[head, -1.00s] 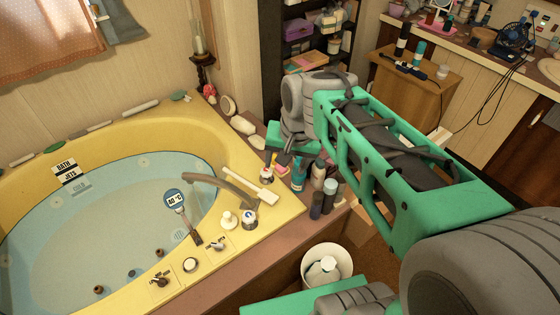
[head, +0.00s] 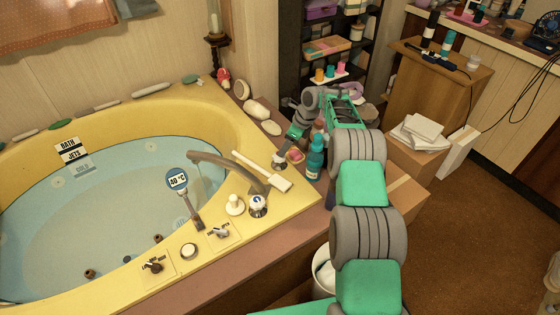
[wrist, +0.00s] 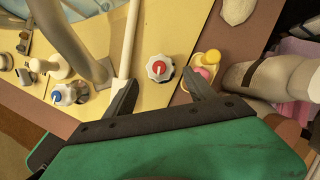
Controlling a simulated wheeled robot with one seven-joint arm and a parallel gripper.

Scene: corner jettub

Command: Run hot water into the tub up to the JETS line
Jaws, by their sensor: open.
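The yellow corner tub (head: 225,107) holds pale blue water (head: 100,215). A plate with BATH and JETS labels (head: 69,150) stands on its far wall; the water surface lies just beneath the JETS label, and fainter lettering shows below. A round gauge (head: 176,180) reads 40 °C. The curved spout (head: 232,168) reaches over the water; I cannot tell whether it runs. A white tap knob with a red centre (wrist: 159,68) lies just ahead of and between the fingertips of my open gripper (wrist: 160,79). A blue-centred knob (head: 258,204) is nearer, beside the spout.
A long white-handled brush (head: 264,172) lies on the rim beside the spout. A teal bottle (head: 315,158) and pink and yellow items (wrist: 207,66) crowd the area right of the red knob. Pale stones (head: 256,109) line the back rim. A bin (head: 323,270) stands below the tub.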

